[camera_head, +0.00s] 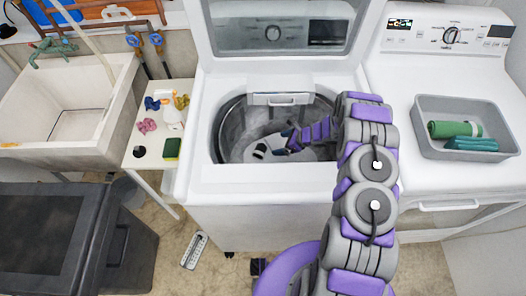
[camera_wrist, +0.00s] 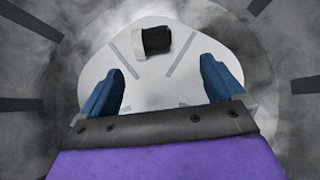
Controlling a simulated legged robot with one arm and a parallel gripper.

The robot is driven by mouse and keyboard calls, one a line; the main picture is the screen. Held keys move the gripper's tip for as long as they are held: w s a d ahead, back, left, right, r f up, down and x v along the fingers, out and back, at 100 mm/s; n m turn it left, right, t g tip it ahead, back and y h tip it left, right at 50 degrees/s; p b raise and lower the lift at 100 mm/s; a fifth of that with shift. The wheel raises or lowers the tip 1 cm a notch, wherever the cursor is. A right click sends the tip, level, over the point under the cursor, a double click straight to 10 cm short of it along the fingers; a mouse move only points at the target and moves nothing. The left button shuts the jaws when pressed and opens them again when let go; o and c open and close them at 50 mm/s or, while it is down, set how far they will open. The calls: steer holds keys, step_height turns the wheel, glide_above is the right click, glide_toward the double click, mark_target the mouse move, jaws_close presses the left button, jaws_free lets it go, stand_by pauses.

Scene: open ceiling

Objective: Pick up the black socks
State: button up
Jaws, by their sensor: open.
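The black socks (camera_head: 260,150) are a small black and white bundle inside the drum of the open top-load washer (camera_head: 240,186). In the wrist view the black socks (camera_wrist: 156,40) lie on the pale agitator plate, black with a white part at the left. My gripper (camera_head: 290,140) reaches down into the drum from the right. In the wrist view my gripper (camera_wrist: 160,85) has its two blue fingers spread wide with nothing between them. The socks lie beyond the fingertips, roughly centred between them and apart from them.
The raised lid (camera_head: 275,75) stands behind the drum opening. A dryer (camera_head: 430,80) at right carries a grey tray (camera_head: 425,110) with green and teal rolled cloths. A small side table (camera_head: 150,165) with several items and a utility sink (camera_head: 30,150) stand at left. The drum wall surrounds my gripper.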

mark_target(261, 148)
steer(key=x, duration=0.3)
steer(key=b+x, duration=0.1)
steer(key=x, duration=0.2)
steer(key=a+x, duration=0.1)
steer(key=x, duration=0.2)
steer(key=shift+s+r, duration=0.2)
steer(key=shift+s, duration=0.2)
steer(key=shift+w+d+f, duration=0.15)
steer(key=shift+d, duration=0.05)
steer(key=shift+a+f+b, duration=0.1)
steer(key=shift+f+b, duration=0.1)
steer(key=shift+b, duration=0.2)
steer(key=x, duration=0.1)
steer(key=b+x, duration=0.1)
steer(key=x, duration=0.2)
steer(key=shift+a, duration=0.9)
steer(key=shift+d, duration=0.55)
steer(key=shift+c, duration=1.3)
steer(key=c, duration=0.3)
steer(key=shift+a, duration=0.4)
steer(key=c, duration=0.5)
